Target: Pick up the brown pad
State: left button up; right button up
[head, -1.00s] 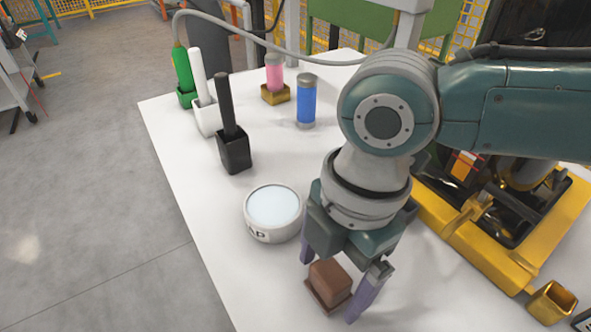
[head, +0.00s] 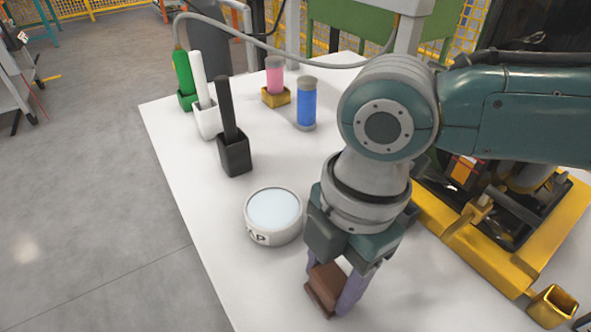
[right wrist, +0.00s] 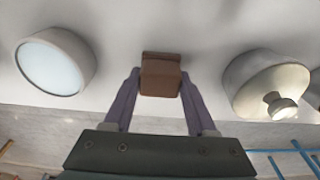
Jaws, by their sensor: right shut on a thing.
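The brown pad (head: 327,285) is a small block with a wider base plate. It is at the near part of the white table in the head view. My right gripper (head: 331,284) points down at it with its purple fingers closed on its two sides. In the right wrist view the pad (right wrist: 161,78) sits between the two fingertips (right wrist: 160,84). It appears to rest on the table; I cannot tell if there is a gap beneath it. My left gripper is not in view.
A round white container (head: 273,215) with a pale top stands just left of my right gripper. Black (head: 234,150), white (head: 207,115) and green (head: 186,80) holders, a blue cylinder (head: 306,103) and a pink one (head: 275,76) stand farther back. A yellow pallet (head: 470,240) is at right.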

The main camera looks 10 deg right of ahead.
jog(key=shift+c, duration=0.3)
jog(key=shift+r, duration=0.45)
notch_tip(320, 180, up, 19)
jog(key=p, duration=0.5)
jog(key=o, duration=0.8)
jog(key=c, duration=0.6)
jog(key=d+r+m+p, duration=0.1)
jog(key=r+m+p, duration=0.2)
jog(key=r, duration=0.2)
jog(key=w+d+r+m+t+p, duration=0.1)
jog(key=r+m+p, duration=0.2)
jog(key=r, duration=0.2)
jog(key=d+r+m+p, duration=0.2)
jog(key=r+m+p, duration=0.1)
jog(key=r+m, duration=0.1)
jog(key=shift+w+r, duration=0.4)
jog(key=shift+r, duration=0.2)
notch_tip(320, 180, up, 49)
jog(key=m+t+h+p, duration=0.1)
jog(key=m+p, duration=1.1)
jog(key=p, duration=3.4)
send_over(332, 276)
jog(key=s+d, duration=0.4)
jog(key=d, duration=0.4)
jog(key=shift+a+r, duration=0.1)
jog(key=shift+r, duration=0.1)
